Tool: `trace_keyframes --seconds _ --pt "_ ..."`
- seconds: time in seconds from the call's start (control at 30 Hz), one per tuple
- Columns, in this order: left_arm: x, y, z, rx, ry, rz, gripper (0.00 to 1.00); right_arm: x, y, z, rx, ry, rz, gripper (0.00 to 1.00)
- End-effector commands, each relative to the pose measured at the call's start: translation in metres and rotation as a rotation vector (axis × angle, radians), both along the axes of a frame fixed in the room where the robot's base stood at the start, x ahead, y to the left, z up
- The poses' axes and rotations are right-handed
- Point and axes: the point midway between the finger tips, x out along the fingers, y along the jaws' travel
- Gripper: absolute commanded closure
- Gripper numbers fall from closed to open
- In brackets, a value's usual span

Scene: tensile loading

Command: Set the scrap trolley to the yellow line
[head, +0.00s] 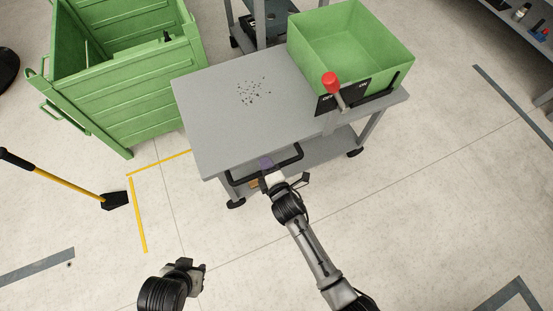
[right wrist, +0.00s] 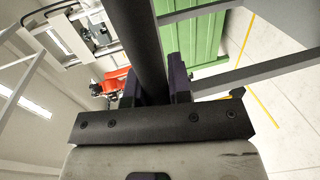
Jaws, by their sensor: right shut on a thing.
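The scrap trolley (head: 215,110) is a grey wheeled cart with a lower shelf, standing in the middle of the head view. A black push handle (head: 297,156) runs along its near edge. My right gripper (head: 268,173) is shut on this handle, left of its middle; in the right wrist view the dark handle bar (right wrist: 145,40) passes between the fingers (right wrist: 155,88). The yellow line (head: 138,215) is an L-shaped floor marking left of the trolley, apart from its near left wheel (head: 236,203). It also shows in the right wrist view (right wrist: 262,105). My left gripper (head: 192,272) is empty above the floor; its fingers are unclear.
A green bin (head: 345,45) and a red-knobbed lever (head: 331,82) are on the trolley's right end, with dark bits (head: 252,90) on its top. A large green crate (head: 130,90) stands left. A yellow-handled shovel (head: 75,187) lies left.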

Motion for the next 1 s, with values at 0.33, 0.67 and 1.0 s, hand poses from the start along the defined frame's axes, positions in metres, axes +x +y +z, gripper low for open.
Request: trace_keyframes --seconds 0.33,0.67,1.0 --pt "-0.0001 0.0019 0.0001 0.007 0.000 -0.005 0.57 -0.0038 0.0121 0.0024 0.000 -0.005 0.002 1.00" --pt "-0.0001 0.0016 0.0000 0.006 0.000 -0.004 0.57 -0.0038 0.0116 0.0017 0.001 -0.003 0.002 0.72" --pt "0.0000 -0.0018 0.0000 -0.006 0.001 0.003 0.57 -0.0041 0.0110 0.0004 -0.001 0.000 0.001 0.56"
